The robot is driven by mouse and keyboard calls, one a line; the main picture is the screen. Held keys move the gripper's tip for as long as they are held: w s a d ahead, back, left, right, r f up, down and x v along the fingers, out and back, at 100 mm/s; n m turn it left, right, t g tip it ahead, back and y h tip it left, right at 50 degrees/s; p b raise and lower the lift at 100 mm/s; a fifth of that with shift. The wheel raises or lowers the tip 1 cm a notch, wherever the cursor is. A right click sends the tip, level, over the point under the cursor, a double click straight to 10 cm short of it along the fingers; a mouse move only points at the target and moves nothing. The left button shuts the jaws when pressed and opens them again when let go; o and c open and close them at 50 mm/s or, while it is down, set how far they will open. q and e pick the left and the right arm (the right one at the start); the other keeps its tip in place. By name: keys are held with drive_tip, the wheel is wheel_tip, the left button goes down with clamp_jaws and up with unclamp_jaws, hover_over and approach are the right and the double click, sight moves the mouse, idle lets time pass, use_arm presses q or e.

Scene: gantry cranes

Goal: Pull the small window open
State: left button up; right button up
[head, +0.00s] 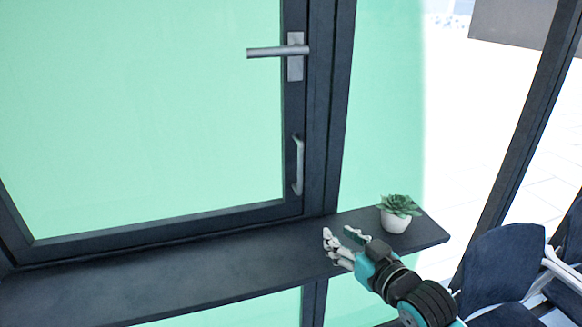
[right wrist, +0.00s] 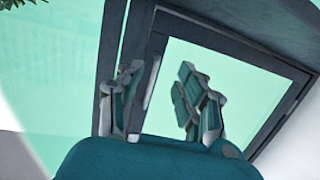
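The small window (head: 150,110) has pale green glass in a dark frame and appears shut. A grey lever handle (head: 278,51) points left on its right-hand frame bar. Below it on the same bar is a vertical grey pull handle (head: 298,165). My right gripper (head: 340,236) is at the sill, below and right of the pull handle, apart from it, with nothing held. In the right wrist view its fingers (right wrist: 160,78) are spread, with the window frame and glass beyond. A light strip between them may be the pull handle. My left gripper is not in view.
A dark sill shelf (head: 180,275) runs below the window. A succulent in a white pot (head: 396,214) stands on its right end, close to my right gripper. Dark blue chairs (head: 500,265) stand at the lower right. A dark post (head: 525,125) rises behind them.

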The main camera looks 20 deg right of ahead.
sight(301, 172)
wheel_tip(301, 172, up, 7)
drive_tip(key=t+y, duration=0.1)
drive_tip(key=t, duration=0.1)
drive_tip(key=p+x, duration=0.3)
drive_tip(key=x, duration=1.4)
drive_tip(key=shift+w+a+f+p, duration=0.1)
drive_tip(key=shift+w+p, duration=0.15)
drive_tip(key=shift+p, duration=0.1)
clamp_jaws()
